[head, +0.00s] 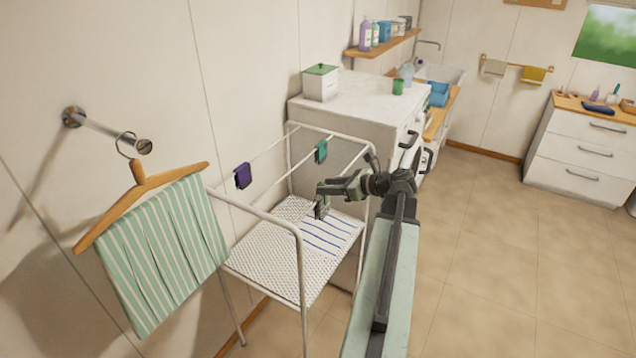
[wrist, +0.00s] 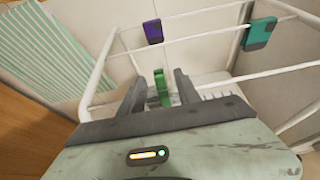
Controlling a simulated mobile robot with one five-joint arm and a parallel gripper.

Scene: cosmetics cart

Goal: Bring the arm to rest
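My gripper (head: 322,208) hangs at the end of my arm, over the drying rack (head: 302,240) and above its mesh shelf, in the head view. In the wrist view its two dark fingers (wrist: 161,92) stand apart, so it looks open. A small green thing (wrist: 162,88) shows between them, with a narrow gap on each side. I cannot tell how far beyond the fingers it is. My arm reaches out from the lower middle of the head view and bends left over the rack.
A purple clip (head: 242,176) and a teal clip (head: 321,151) sit on the rack's bars. A blue-striped white cloth (head: 332,236) lies on the mesh shelf. A green-striped towel (head: 165,255) hangs on a wooden hanger at left. The floor (head: 500,260) at right is clear.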

